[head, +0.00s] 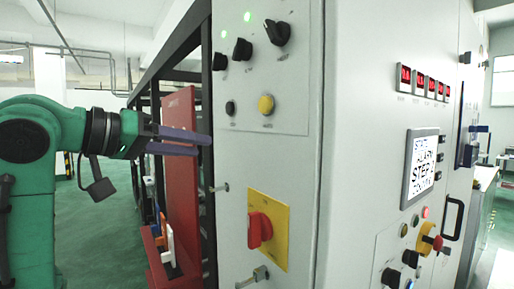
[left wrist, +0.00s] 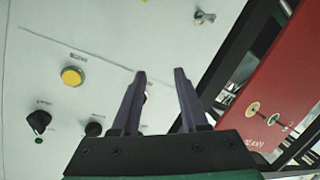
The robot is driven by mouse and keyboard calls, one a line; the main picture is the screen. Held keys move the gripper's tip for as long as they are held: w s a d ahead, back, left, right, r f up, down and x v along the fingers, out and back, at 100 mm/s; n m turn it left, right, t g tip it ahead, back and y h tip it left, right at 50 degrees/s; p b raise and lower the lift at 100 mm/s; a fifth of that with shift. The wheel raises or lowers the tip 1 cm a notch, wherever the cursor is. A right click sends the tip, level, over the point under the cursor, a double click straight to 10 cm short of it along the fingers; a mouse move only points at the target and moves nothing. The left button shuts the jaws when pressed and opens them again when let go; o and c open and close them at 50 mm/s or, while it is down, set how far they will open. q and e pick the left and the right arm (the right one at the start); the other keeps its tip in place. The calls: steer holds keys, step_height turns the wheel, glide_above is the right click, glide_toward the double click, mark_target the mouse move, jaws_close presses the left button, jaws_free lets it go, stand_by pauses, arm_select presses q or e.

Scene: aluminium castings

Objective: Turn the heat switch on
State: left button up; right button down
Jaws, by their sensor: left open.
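The grey cabinet's upper panel (head: 292,90) carries black rotary knobs: a large one (head: 277,33), a middle one (head: 242,49) and a left one (head: 220,61). Labels are too small to read, so I cannot tell which is the heat switch. A red rotary switch (head: 259,229) sits on a yellow plate lower down. My left gripper (head: 207,146) is open and empty, left of the cabinet face, below the knobs and above the red switch.
A yellow button (head: 266,105) and a black button (head: 230,107) sit below the knobs. Key locks (head: 252,277) project from the cabinet. A red panel (head: 181,165) and black frame stand behind my gripper. A screen (head: 420,166) and more buttons are on the right face.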

arm_select(q)
steer(key=s+r+m+h, duration=0.3)
steer(key=s+r+h, duration=0.1)
steer(key=s+r, duration=1.3)
steer(key=p, duration=0.3)
glide_toward(267, 29)
steer(key=w, duration=0.1)
steer(key=shift+g, duration=0.4)
steer(key=x, duration=0.2)
steer(key=p+x, duration=0.1)
steer(key=x, duration=0.1)
steer(key=p+x, duration=0.1)
steer(key=x, duration=0.2)
steer(key=shift+s+d+r, duration=0.3)
steer(key=shift+r, duration=0.05)
steer(key=shift+w+d+f, duration=0.15)
steer(key=shift+w+f, duration=0.05)
steer(key=shift+w, duration=0.15)
steer(key=shift+s, duration=0.1)
jaws_close()
